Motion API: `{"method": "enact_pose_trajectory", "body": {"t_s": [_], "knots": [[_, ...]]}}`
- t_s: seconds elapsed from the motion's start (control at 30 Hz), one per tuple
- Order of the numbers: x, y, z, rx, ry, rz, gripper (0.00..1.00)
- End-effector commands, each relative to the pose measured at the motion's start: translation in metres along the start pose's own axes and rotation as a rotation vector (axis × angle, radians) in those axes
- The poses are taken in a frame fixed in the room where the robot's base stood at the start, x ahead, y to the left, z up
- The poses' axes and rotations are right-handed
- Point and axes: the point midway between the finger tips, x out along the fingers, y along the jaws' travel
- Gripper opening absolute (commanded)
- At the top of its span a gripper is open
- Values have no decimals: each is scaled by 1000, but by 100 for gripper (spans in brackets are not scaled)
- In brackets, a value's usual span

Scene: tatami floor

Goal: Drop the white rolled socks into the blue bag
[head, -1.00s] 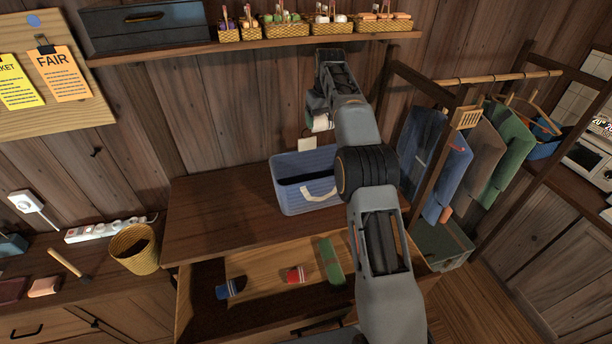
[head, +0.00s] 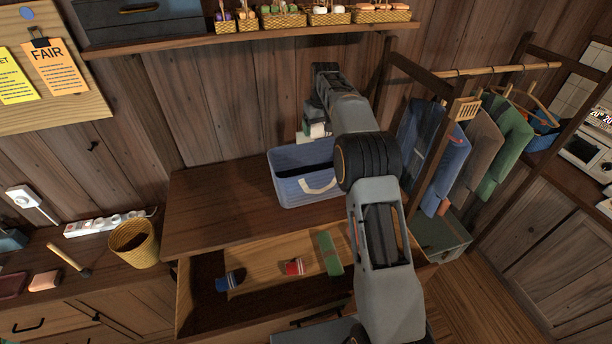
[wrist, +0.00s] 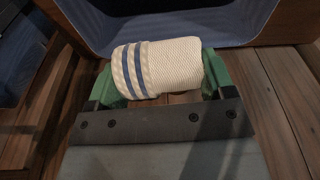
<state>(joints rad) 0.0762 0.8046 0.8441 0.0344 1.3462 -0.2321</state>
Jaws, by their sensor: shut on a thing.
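The white rolled socks (wrist: 165,68), with blue stripes at one end, lie sideways between the green fingers of my gripper (wrist: 158,75) in the wrist view. My gripper is shut on them. In the head view my gripper (head: 315,130) hangs at the back rim of the blue bag (head: 292,190), pointing down. The bag stands open on the dresser top, with a pale handle on its front. It also shows in the wrist view (wrist: 215,24), just beyond the socks. My arm covers the bag's right side, and I cannot see its bottom.
Below the bag, an open drawer (head: 205,320) holds a blue roll (head: 222,285), a red roll (head: 293,267) and a green item (head: 330,253). A shelf (head: 240,41) with several small baskets runs above. A clothes rack (head: 500,75) stands to the right. The dresser top left of the bag is clear.

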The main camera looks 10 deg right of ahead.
Motion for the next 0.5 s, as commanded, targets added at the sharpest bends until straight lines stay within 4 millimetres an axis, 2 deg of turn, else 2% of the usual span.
{"method": "enact_pose_trajectory", "body": {"t_s": [0.03,0.27,0.5], "knots": [[0,0,0,0,0,0,78],[0,0,0,0,0,0,100],[-1,0,0,0,0,0,100]]}}
